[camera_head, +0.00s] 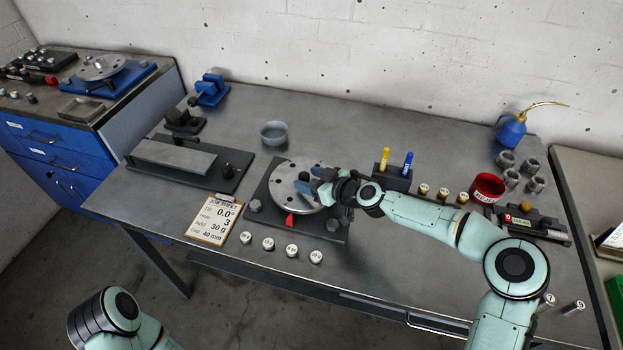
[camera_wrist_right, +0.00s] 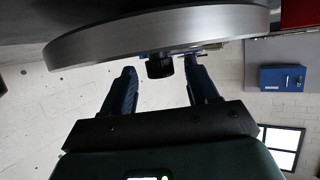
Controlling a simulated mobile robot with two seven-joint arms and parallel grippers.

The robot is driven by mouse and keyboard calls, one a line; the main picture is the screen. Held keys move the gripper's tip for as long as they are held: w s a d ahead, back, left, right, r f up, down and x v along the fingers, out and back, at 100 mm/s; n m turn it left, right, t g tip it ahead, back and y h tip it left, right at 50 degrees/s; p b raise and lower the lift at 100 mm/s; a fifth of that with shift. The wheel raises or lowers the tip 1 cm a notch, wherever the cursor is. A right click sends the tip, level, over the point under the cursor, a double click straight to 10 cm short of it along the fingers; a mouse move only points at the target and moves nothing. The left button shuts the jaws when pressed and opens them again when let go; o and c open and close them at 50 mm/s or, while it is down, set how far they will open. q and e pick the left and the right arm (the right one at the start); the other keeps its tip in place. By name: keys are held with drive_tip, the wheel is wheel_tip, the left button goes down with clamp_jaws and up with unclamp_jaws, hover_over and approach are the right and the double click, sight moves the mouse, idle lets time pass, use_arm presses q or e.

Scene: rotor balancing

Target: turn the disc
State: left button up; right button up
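The disc (camera_head: 284,181) is a round metal plate with dark holes, lying on a dark base plate (camera_head: 258,218). A red pointer (camera_head: 290,220) shows at its front edge. My right gripper (camera_head: 313,184) is at the disc's right side, covering part of it. In the right wrist view the disc (camera_wrist_right: 160,32) shows edge-on, with a black knob (camera_wrist_right: 160,66) sticking out from it. The right gripper's fingers (camera_wrist_right: 162,84) are spread apart, one on each side of the knob, with visible gaps. Only part of my left arm shows at bottom left; its gripper is out of view.
A job sheet clipboard (camera_head: 213,219) and several small labelled weights (camera_head: 268,243) lie in front of the base. A black marker holder (camera_head: 395,178) and a red cup (camera_head: 487,187) stand to the right. A grey bowl (camera_head: 274,133) stands behind.

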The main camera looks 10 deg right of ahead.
drive_tip(key=v, duration=1.3)
drive_tip(key=shift+d, duration=0.2)
drive_tip(key=shift+s+a+r, duration=0.1)
